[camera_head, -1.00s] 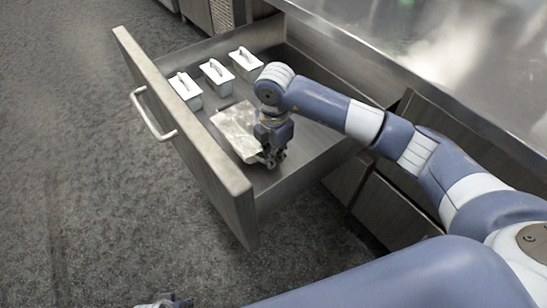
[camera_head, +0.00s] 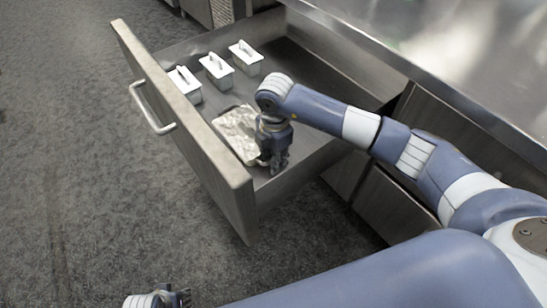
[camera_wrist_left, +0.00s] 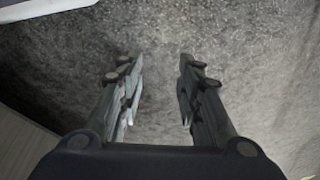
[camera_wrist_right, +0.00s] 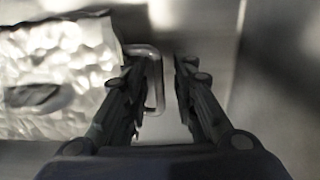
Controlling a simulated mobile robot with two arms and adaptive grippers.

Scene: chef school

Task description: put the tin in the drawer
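The tin (camera_head: 236,133), a shiny, crinkled foil-like tray, lies in the open drawer (camera_head: 226,168), near its front panel. My right gripper (camera_head: 275,163) is down inside the drawer, just right of the tin. In the right wrist view the tin (camera_wrist_right: 60,75) fills the left side, and a thin metal loop handle (camera_wrist_right: 158,85) at its edge shows by the left finger. The right fingers (camera_wrist_right: 158,98) are apart, with nothing clearly clamped between them. My left gripper (camera_wrist_left: 158,90) is open and empty above the floor; only part of it (camera_head: 170,298) shows at the bottom of the head view.
Three lidded metal containers (camera_head: 216,70) stand in a row farther back in the drawer. The drawer's bar handle (camera_head: 150,110) faces left. A steel counter (camera_head: 450,60) overhangs at the right. Grey floor (camera_head: 70,160) on the left is clear.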

